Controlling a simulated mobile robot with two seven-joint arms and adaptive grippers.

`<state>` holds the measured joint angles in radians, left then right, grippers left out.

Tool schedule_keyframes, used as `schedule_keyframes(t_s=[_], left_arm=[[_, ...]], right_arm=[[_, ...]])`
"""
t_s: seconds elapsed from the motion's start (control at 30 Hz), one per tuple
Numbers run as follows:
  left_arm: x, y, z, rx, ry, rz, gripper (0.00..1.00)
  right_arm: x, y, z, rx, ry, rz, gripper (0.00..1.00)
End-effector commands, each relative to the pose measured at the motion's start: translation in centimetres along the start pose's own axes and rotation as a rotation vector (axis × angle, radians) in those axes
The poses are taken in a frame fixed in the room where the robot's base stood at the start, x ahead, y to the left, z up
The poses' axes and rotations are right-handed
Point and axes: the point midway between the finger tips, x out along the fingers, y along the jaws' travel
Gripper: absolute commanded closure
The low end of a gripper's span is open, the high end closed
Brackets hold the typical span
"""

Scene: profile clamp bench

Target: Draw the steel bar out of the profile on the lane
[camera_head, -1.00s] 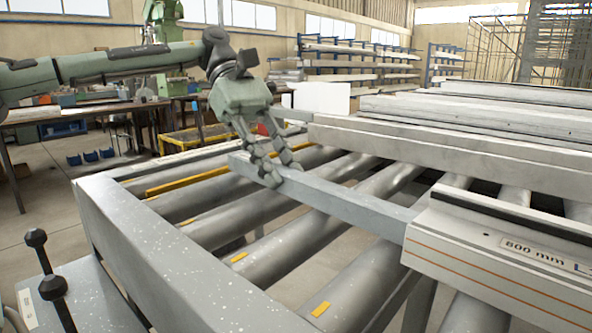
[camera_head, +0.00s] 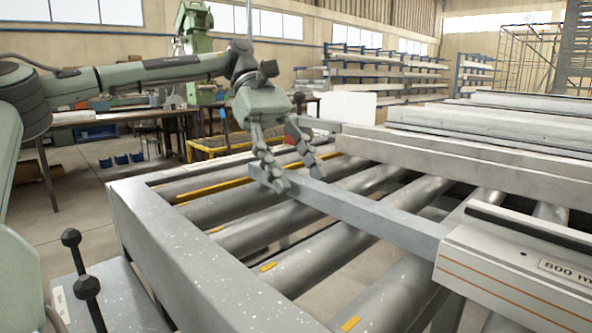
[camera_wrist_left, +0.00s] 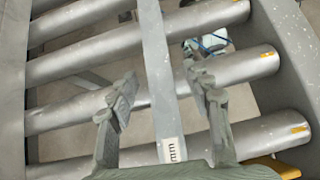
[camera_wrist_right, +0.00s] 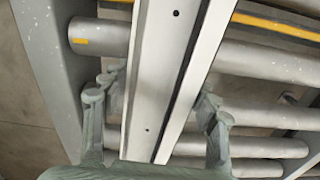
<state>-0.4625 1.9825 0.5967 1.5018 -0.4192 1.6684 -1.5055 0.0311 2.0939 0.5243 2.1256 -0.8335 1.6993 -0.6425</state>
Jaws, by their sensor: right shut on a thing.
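The grey steel bar (camera_head: 385,218) lies over the rollers and sticks out of the end of the pale profile (camera_head: 500,265), which has a dark slot and a "600 mm" label. My left gripper (camera_head: 292,175) is open near the bar's free end, one finger on each side. The left wrist view shows the bar (camera_wrist_left: 158,65) between its fingers (camera_wrist_left: 160,75), with gaps and an "mm" label near the palm. My right gripper (camera_wrist_right: 152,100) is shut on the profile (camera_wrist_right: 160,60), seen in the right wrist view. It is not visible in the head view.
Rollers (camera_head: 330,245) sit inside a speckled grey frame (camera_head: 190,255). A raised beam (camera_head: 470,165) runs behind the bar. A yellow strip (camera_head: 215,190) lies among the rollers.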

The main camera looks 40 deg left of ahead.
Motion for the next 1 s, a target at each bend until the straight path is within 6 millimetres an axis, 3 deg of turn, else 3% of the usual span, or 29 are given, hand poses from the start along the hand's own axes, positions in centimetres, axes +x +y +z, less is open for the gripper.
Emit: schedule_keyframes(t_s=[0.33,0.8,1.0], left_arm=[[-1.0,0.1,-0.1,-0.001,0.002,0.002,0.51],[-10.2,0.1,0.0,-0.003,0.003,0.002,0.51],[-11.8,0.0,0.0,-0.001,0.001,0.0,0.51]], right_arm=[[0.0,0.0,0.0,0.0,-0.001,-0.001,1.0],[0.0,0.0,0.0,0.0,-0.001,-0.001,1.0],[0.0,0.0,0.0,0.0,-0.001,-0.001,1.0]])
